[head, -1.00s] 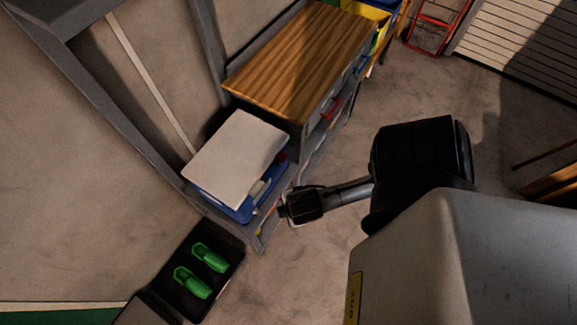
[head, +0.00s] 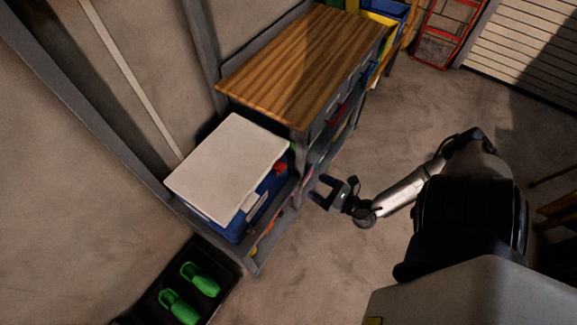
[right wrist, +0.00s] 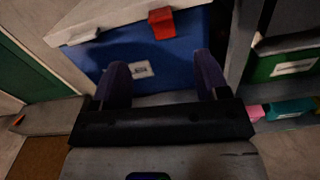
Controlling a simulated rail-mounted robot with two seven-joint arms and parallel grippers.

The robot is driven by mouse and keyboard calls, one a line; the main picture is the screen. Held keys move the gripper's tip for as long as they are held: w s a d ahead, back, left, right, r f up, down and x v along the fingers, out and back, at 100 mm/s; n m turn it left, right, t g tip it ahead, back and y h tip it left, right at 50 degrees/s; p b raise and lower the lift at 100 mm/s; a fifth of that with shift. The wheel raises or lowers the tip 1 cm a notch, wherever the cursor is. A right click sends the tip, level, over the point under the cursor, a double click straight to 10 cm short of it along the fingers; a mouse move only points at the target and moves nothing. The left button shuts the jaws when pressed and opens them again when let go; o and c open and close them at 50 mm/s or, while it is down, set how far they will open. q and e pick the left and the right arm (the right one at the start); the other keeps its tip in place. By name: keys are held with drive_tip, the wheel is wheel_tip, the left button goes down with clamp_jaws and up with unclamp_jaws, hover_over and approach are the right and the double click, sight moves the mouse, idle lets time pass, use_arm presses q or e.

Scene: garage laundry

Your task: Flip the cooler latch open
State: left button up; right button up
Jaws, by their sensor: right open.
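The cooler has a blue body (head: 230,226) and a white lid (head: 230,168), and it stands on a low grey shelf at left centre in the head view. Its red latch (head: 281,167) is on the front near the lid's edge. In the right wrist view the red latch (right wrist: 162,23) hangs from the lid edge over the blue front (right wrist: 180,60). My right gripper (head: 324,190) is open and empty, in front of the cooler and apart from it. In the wrist view its fingers (right wrist: 160,82) point at the blue front, below the latch. My left gripper is not in view.
A wooden-topped workbench (head: 300,62) stands just behind the cooler. A dark tray (head: 222,262) with green shoes (head: 200,279) lies on the floor at lower left. The floor right of the shelf is clear.

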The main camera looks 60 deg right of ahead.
sight(283, 167)
drive_tip(key=shift+n, duration=0.4)
drive_tip(key=w, duration=0.4)
drive_tip(key=w+d+b, duration=0.1)
drive_tip(key=w, duration=0.8)
drive_tip(key=shift+w+d+f, duration=0.1)
drive_tip(key=shift+w+d, duration=0.2)
drive_tip(key=shift+w, duration=0.1)
